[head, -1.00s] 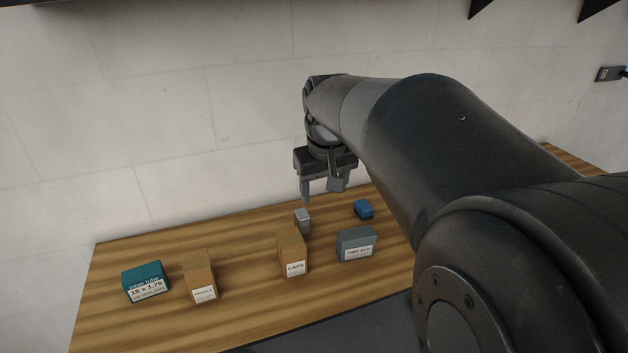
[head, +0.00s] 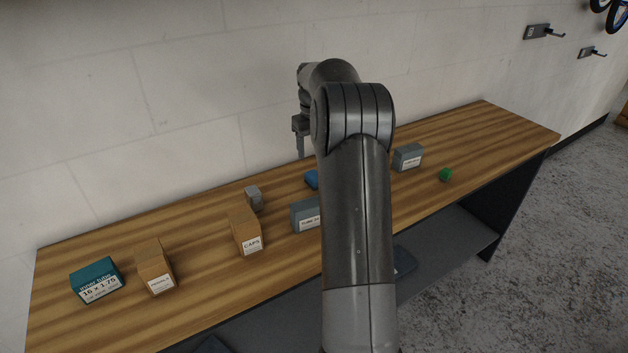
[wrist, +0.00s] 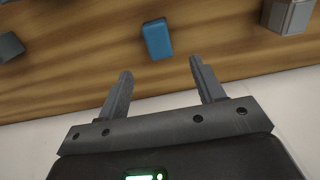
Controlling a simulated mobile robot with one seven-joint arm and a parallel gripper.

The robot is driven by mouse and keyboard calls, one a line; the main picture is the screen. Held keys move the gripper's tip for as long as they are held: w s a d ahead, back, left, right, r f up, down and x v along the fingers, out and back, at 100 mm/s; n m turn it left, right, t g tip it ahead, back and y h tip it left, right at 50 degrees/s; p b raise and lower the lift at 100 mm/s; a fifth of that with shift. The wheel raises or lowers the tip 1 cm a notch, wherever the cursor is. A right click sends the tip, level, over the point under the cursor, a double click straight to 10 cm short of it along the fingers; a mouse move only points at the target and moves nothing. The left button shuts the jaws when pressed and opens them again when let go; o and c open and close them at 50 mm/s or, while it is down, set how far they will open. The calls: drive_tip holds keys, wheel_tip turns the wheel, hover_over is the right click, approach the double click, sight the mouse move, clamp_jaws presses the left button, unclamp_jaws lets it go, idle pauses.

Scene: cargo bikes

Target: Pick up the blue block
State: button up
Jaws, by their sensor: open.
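The blue block (head: 312,179) lies on the wooden bench top, partly hidden behind my arm in the head view. In the wrist view the blue block (wrist: 158,39) lies beyond the fingertips, roughly centred between them and apart from both. My gripper (wrist: 158,75) is open and empty. In the head view only part of my gripper (head: 301,150) shows, above the back of the bench near the wall; the rest is behind my arm.
On the bench (head: 200,245) stand a teal box (head: 97,280), two brown boxes (head: 155,268) (head: 246,230), a small grey block (head: 254,197), a grey box (head: 305,213), another grey box (head: 408,157) and a green object (head: 445,175). The bench's right end is clear.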

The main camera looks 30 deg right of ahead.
sight(314, 175)
wheel_tip(314, 175, down, 11)
drive_tip(key=shift+d+r, duration=0.1)
drive_tip(key=shift+d, duration=0.05)
idle(0.4)
drive_tip(key=shift+c, duration=0.4)
drive_tip(key=c, duration=1)
